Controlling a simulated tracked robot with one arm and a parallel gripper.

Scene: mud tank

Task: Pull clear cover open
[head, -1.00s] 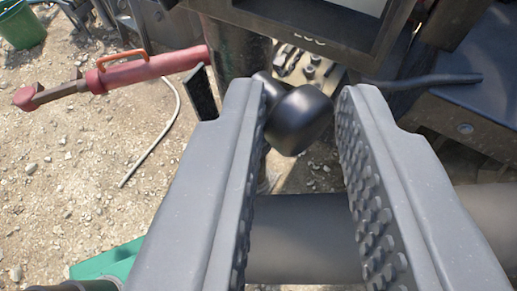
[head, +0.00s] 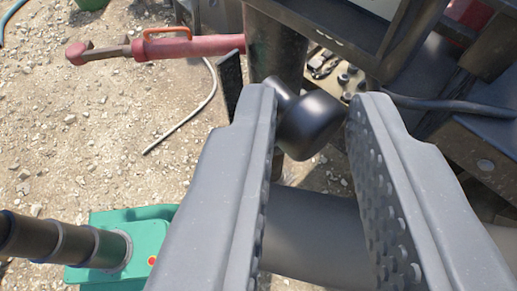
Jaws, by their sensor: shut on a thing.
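My gripper (head: 314,108) reaches up from the bottom of the head view with two grey, studded fingers. Its fingertips are closed on a rounded, glossy black knob (head: 312,128), which sits between them. What the knob is fixed to is partly hidden behind the fingers. Above it, a dark frame (head: 397,42) surrounds a pale panel (head: 372,6), cut off by the top edge. I cannot tell for sure whether this is the clear cover.
A red cylinder (head: 190,48) with an orange handle lies at upper left, near a dark upright post (head: 274,50). A green box (head: 150,238) with a brown ribbed hose (head: 60,240) is at lower left. Dark machinery fills the right. Gravel ground shows at left.

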